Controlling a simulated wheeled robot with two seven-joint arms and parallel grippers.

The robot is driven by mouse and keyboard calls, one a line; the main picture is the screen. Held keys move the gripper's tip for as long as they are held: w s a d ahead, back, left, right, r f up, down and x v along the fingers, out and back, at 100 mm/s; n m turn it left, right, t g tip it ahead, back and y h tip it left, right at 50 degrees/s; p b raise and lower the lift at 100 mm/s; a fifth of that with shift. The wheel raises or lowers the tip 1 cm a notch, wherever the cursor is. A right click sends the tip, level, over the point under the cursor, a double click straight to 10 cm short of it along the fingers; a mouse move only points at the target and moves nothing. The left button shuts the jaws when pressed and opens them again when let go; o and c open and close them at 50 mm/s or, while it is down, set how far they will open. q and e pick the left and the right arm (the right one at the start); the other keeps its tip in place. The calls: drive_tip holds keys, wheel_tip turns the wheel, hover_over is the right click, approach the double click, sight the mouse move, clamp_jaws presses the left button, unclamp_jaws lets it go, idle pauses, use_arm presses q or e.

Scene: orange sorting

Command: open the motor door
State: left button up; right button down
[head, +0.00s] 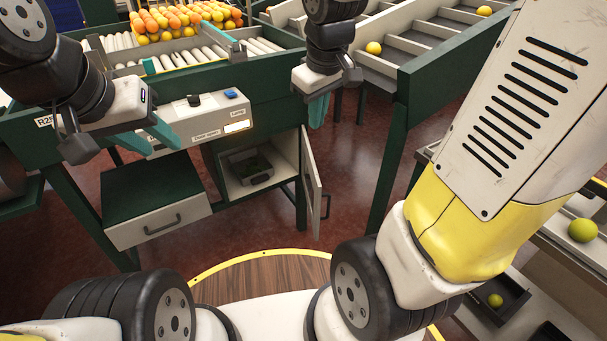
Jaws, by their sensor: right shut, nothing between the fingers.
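A pale door (311,178) with a dark handle stands swung open at the right side of a cabinet (228,185) under the green machine frame. I cannot read a label on the door. A dark tray-like object (250,170) sits inside the cabinet. My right gripper (318,112), with teal fingers, is shut and empty above the door, apart from it. My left gripper (150,138) is in front of the control box (200,118), partly covering its left end. I cannot tell whether its teal fingers are open.
A roller conveyor (190,57) holds many oranges (185,20). Sorting chutes (425,40) stand at the upper right. A green leg (388,165) stands right of the door, with open red floor (350,185) between.

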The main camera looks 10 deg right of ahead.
sight(316, 180)
drive_tip(key=w+a+f+n+g+h, duration=0.15)
drive_tip(key=w+f+n, duration=0.3)
drive_tip(key=f, duration=0.55)
drive_tip(key=w+a+f+n+g+h, duration=0.1)
drive_tip(key=w+a+f+n+h, duration=0.15)
drive_tip(key=w+f, duration=0.45)
drive_tip(key=w+a+f+n+g+h, duration=0.1)
drive_tip(key=w+f+n, duration=0.3)
drive_tip(key=f, duration=0.8)
drive_tip(key=s+d+f, duration=0.1)
drive_tip(key=d+f, duration=0.6)
drive_tip(key=f, duration=0.1)
drive_tip(key=shift+s+f+n, duration=0.2)
drive_tip(key=shift+n, duration=0.1)
drive_tip(key=shift+d, duration=0.15)
